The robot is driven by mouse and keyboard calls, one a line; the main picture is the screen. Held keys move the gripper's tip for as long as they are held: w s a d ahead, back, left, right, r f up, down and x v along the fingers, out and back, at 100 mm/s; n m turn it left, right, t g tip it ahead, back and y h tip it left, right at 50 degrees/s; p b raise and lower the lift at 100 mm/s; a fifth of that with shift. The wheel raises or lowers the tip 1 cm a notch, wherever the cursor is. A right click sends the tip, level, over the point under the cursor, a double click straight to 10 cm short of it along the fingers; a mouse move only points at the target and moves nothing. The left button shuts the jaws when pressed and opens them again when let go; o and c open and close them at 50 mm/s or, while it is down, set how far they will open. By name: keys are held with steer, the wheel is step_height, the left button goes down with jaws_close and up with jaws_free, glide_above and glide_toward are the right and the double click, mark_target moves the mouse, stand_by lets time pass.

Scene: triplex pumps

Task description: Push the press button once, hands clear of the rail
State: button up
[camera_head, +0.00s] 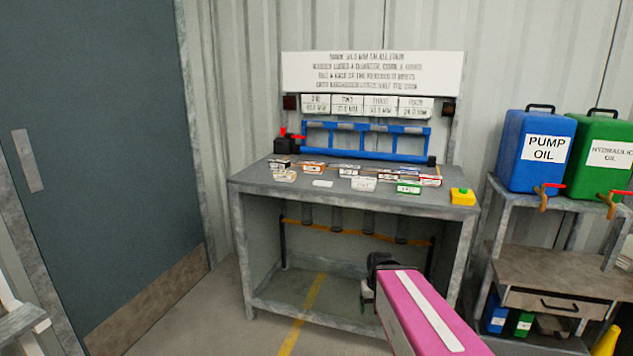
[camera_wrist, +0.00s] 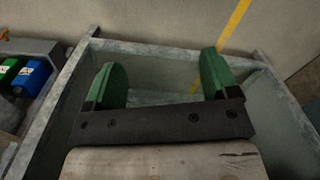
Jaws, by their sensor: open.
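The press button appears to be the yellow box (camera_head: 462,196) at the front right corner of the grey bench top (camera_head: 330,196). The blue rail (camera_head: 365,141) runs along the back of the bench. My gripper (camera_head: 366,296) is in front of the bench, below the level of its top, and well away from both button and rail. In the wrist view its two green fingers (camera_wrist: 163,78) stand wide apart with nothing between them. The button and the rail do not show in the wrist view.
Several small labelled blocks (camera_head: 350,178) lie on the bench top. A sign (camera_head: 372,74) hangs behind. Blue (camera_head: 537,152) and green (camera_head: 598,153) oil cans stand on a rack at right. A dark door (camera_head: 95,140) is at left. The bench's lower shelf (camera_head: 330,318) is bare.

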steer(key=shift+s+f, duration=0.45)
steer(key=shift+s, duration=0.05)
jaws_close()
stand_by(1.4)
